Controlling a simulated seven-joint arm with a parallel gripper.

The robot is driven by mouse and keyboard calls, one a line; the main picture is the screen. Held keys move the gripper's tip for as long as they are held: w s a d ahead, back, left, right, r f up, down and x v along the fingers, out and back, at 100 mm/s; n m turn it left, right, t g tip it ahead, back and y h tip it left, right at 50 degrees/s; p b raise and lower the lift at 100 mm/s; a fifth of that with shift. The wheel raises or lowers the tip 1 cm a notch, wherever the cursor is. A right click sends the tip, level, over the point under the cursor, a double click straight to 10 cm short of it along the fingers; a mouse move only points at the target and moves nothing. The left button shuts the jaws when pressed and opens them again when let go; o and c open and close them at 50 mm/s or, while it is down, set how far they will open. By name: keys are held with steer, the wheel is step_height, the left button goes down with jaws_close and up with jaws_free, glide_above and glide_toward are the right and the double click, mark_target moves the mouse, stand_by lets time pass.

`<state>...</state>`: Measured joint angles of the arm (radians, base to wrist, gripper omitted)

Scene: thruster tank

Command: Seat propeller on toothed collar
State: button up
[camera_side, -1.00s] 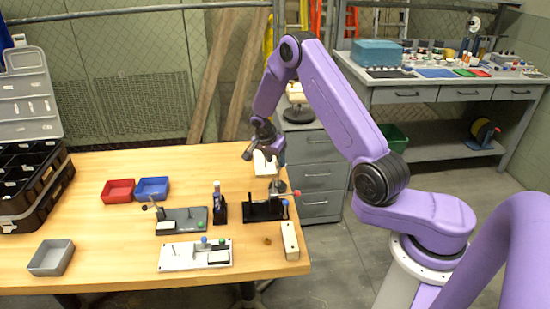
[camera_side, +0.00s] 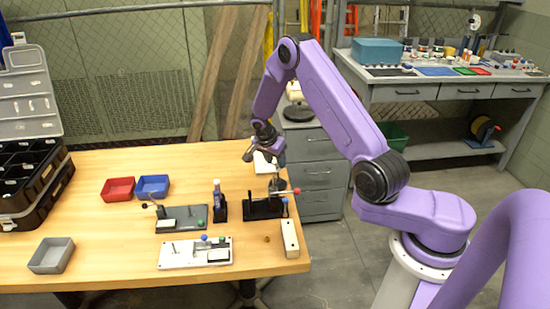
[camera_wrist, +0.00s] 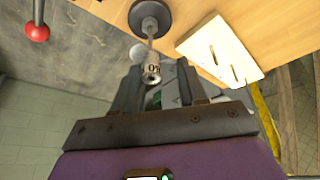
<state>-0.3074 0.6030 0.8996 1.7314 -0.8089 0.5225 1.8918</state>
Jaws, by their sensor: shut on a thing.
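My gripper (camera_wrist: 153,82) is at the back right of the table; it also shows in the side view (camera_side: 264,153), above the table. In the wrist view its dark fingers are shut on a grey part (camera_wrist: 172,88), mostly hidden between them, with a bit of green beside it. I cannot tell for sure whether this is the propeller. A small pale cylinder marked "01" (camera_wrist: 152,70) shows between the fingertips, in line with a thin rod and a round grey disc (camera_wrist: 150,19). I cannot make out the collar's teeth or any contact.
A black fixture (camera_side: 262,209) and a red-knobbed lever (camera_side: 295,191) are below my gripper; the red knob (camera_wrist: 37,31) shows in the wrist view. A cream plate (camera_wrist: 219,52) lies close by. A white board (camera_side: 180,256) and red bin (camera_side: 118,190) are further left.

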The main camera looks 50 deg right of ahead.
steer(key=shift+f, duration=2.5)
stand_by(1.3)
steer(key=o, duration=1.1)
steer(key=shift+r, duration=0.1)
steer(key=d+v, duration=0.1)
steer(key=v, duration=2)
steer(key=shift+r, duration=0.2)
steer(key=shift+d, duration=0.15)
